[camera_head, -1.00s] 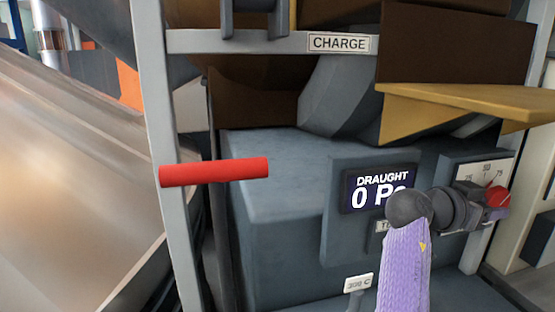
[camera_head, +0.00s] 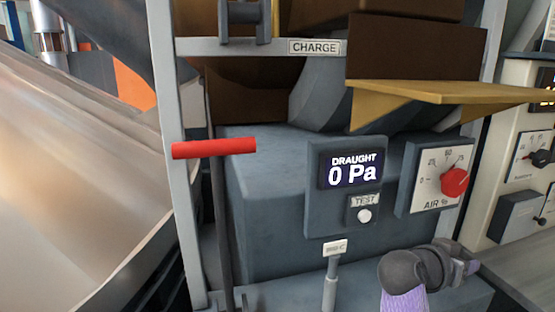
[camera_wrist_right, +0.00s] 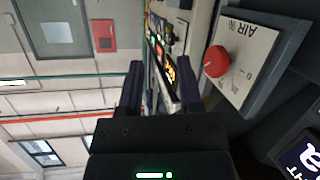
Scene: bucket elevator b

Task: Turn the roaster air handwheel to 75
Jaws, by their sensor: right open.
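The roaster air handwheel is a round red knob (camera_head: 455,182) on a pale dial plate marked AIR % (camera_head: 434,190), at the right of the head view. A dark line shows on the plate above the knob, but its exact reading is too small to tell. The knob also shows in the right wrist view (camera_wrist_right: 216,61), right of the fingers. My right gripper (camera_head: 472,261) is below the dial, apart from the knob. In the wrist view its two dark fingers (camera_wrist_right: 160,88) stand apart with nothing between them. My left gripper is not in view.
A draught display (camera_head: 355,171) reads 0 Pa, with a white TEST button (camera_head: 364,215) below it. A yellow-brown shelf (camera_head: 450,92) juts out above the dial. A red bar handle (camera_head: 214,148) is at the left. Another control panel (camera_head: 525,150) stands at the right.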

